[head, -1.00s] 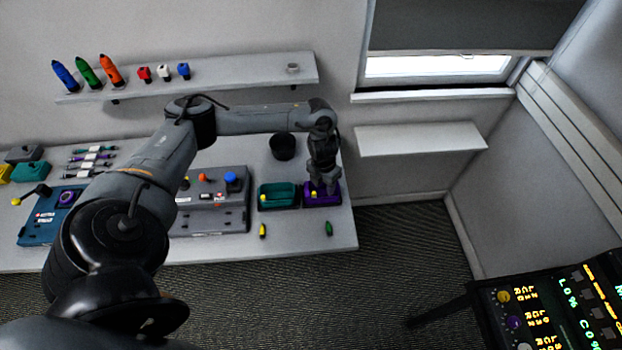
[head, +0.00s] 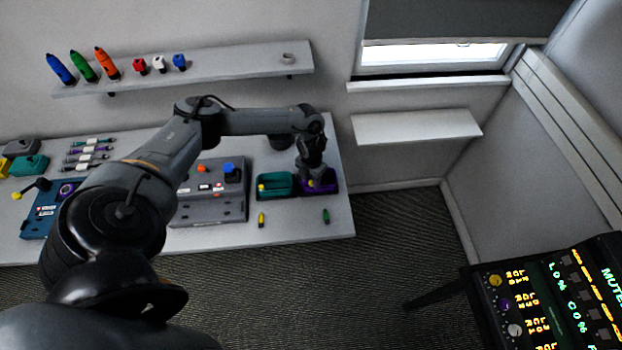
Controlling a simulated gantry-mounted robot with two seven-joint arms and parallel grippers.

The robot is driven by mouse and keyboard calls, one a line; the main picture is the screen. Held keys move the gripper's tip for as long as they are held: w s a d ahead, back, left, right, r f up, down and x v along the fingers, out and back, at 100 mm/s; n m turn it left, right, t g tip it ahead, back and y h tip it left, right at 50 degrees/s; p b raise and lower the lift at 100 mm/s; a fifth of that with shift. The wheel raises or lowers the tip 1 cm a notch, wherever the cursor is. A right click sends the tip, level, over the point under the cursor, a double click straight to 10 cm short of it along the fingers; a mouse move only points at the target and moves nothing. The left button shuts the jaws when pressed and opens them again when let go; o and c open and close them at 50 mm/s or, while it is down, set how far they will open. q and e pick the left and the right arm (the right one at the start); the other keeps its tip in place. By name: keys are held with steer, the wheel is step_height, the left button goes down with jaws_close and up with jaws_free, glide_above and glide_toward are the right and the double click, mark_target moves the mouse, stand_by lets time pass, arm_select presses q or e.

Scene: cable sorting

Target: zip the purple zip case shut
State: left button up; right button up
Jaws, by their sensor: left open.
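The purple zip case (head: 331,187) is a small open-topped box near the right end of the grey table, just right of the teal case. My left gripper (head: 311,182) points down over the left part of the purple case, with its jaws open. A small yellow spot shows beside the fingertips, probably the zip pull; it is too small to tell whether the fingers touch it. The gripper hides part of the case's inside and back edge. My right gripper is not in view.
The teal case (head: 262,195) with a yellow pull stands close on the left. A yellow marker (head: 261,219) and a green one (head: 326,216) lie in front. A grey panel device (head: 207,210) is farther left. A wall shelf (head: 190,72) runs behind.

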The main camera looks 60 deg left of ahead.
arm_select(q)
steer(key=shift+f, duration=0.25)
steer(key=shift+c, duration=0.2)
jaws_close()
